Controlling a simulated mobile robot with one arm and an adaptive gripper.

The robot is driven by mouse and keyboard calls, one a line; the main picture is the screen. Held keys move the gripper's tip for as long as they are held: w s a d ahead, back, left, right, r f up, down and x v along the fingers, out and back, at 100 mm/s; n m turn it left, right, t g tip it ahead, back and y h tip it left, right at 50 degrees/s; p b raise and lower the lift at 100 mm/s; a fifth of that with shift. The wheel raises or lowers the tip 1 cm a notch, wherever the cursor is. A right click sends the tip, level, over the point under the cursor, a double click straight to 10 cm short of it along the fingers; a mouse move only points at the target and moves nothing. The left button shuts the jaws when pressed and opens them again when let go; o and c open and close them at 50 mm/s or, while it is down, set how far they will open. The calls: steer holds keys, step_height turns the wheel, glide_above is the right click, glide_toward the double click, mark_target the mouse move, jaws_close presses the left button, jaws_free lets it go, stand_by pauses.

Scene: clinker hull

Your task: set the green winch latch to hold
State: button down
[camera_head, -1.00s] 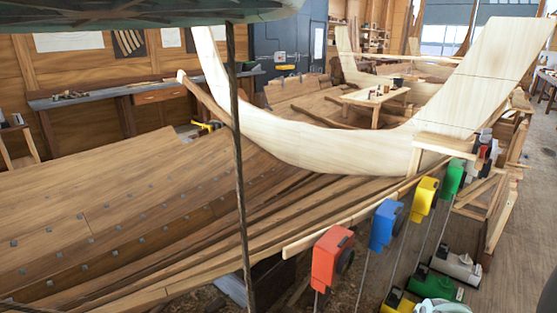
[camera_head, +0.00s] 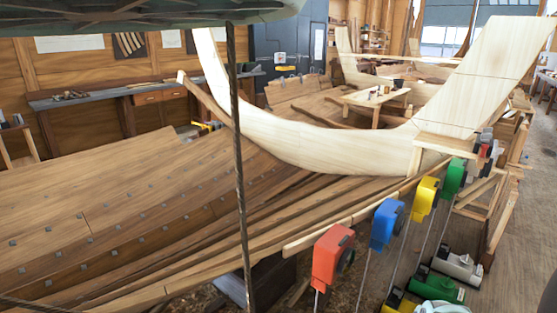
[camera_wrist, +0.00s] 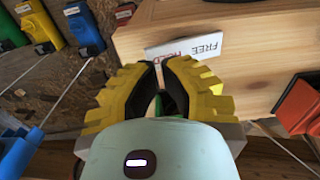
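In the head view a green winch box (camera_head: 454,178) hangs at the far end of a row along the hull's edge, past red (camera_head: 330,255), blue (camera_head: 386,222) and yellow (camera_head: 425,194) ones. In the wrist view my gripper (camera_wrist: 160,64) has its yellow fingers close together before a wooden block (camera_wrist: 225,70). A label (camera_wrist: 185,48) there reads FREE, with a red word partly hidden behind a finger. A bit of green (camera_wrist: 158,112) shows between the fingers; I cannot tell whether it is the latch or whether they grip it. The latch's setting is hidden.
In the head view a green unit (camera_head: 435,287) and a grey one (camera_head: 458,265) stand low at right. Open floor lies beyond them.

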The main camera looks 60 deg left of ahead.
steer(key=shift+f+b, duration=1.6)
steer(key=shift+f, duration=0.15)
stand_by(0.6)
steer(key=shift+r, duration=0.1)
steer(key=shift+r+p, duration=1.65)
steer(key=shift+r, duration=1.8)
